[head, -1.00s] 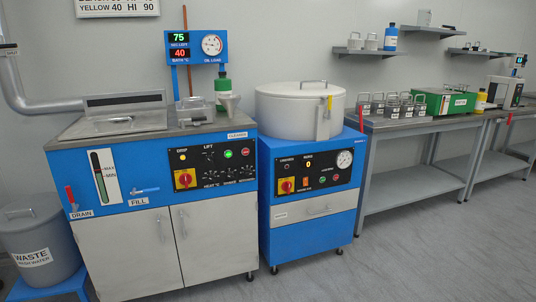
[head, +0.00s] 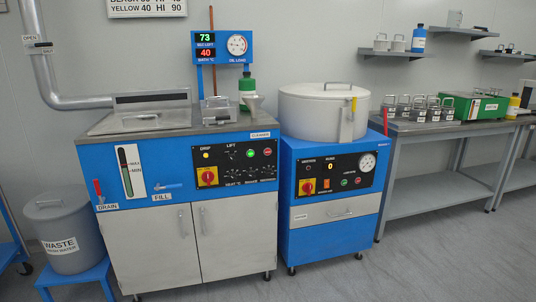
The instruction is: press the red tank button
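The wash tank (head: 150,170) is a blue cabinet with a steel top and white doors. Its black control panel (head: 240,178) is on the right of the front. On the panel's upper row are a yellow lamp (head: 206,155), a lit green button (head: 250,154) and a round red button (head: 267,152) at the far right. A red rotary switch on a yellow plate (head: 208,176) is lower left. My gripper is not in view, and nothing covers the red button.
A blue spinner unit (head: 330,235) with a white drum stands right of the tank, with its own small red button (head: 357,181). A waste bin (head: 70,235) stands on a blue stool at left. A steel bench (head: 440,124) is at right. The floor in front is clear.

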